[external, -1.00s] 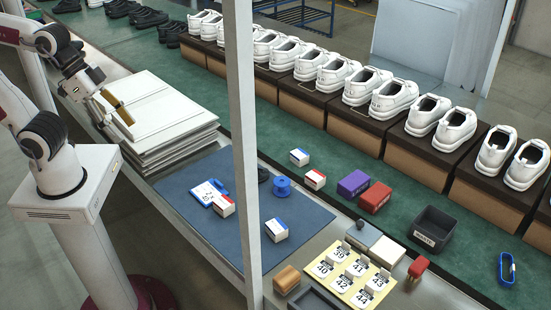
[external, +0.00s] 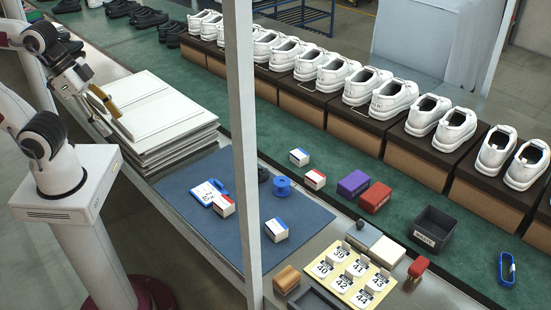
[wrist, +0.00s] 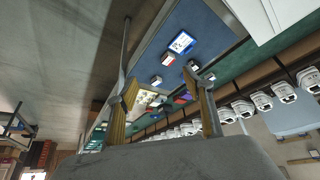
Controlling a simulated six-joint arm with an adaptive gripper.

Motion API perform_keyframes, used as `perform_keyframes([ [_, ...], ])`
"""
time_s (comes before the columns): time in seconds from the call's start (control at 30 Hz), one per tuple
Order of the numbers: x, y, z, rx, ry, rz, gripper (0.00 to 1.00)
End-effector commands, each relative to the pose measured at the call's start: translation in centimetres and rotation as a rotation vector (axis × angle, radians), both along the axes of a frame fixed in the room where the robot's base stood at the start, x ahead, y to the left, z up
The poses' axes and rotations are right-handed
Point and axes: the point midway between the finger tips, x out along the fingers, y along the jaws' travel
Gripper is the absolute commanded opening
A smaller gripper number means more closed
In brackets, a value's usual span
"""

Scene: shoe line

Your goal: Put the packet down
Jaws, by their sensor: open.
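Several small white packets with red or blue tops are in the external view. A red-topped packet (external: 223,206) and a blue-topped packet (external: 276,230) rest on the blue mat (external: 190,232). Another blue-topped packet (external: 299,157) and red-topped packet (external: 315,179) rest on the green belt. I cannot tell which one the task means. My gripper (external: 105,103) is open and empty, above the stack of white flat sheets at the left, away from the packets. In the wrist view its two tan fingers stand apart, with the mat (wrist: 205,15) and small packets far beyond them.
The white stack (external: 165,115) lies beside the mat. A clipboard card (external: 208,193), blue spool (external: 282,186), purple box (external: 353,184), red box (external: 375,197) and grey bin (external: 432,230) lie about. White shoes line the far side. A grey post (external: 243,130) partly blocks the external view.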

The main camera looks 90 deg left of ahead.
Motion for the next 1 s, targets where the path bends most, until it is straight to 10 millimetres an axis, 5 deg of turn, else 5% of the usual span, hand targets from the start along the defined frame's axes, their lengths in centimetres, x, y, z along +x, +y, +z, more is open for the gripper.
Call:
perform_keyframes([
  [0.27,2.5,1.8,0.0,0.056,-0.020,0.015,0.51],
  [1.0,16.4,11.5,-1.9,0.344,-0.145,-0.057,0.51],
])
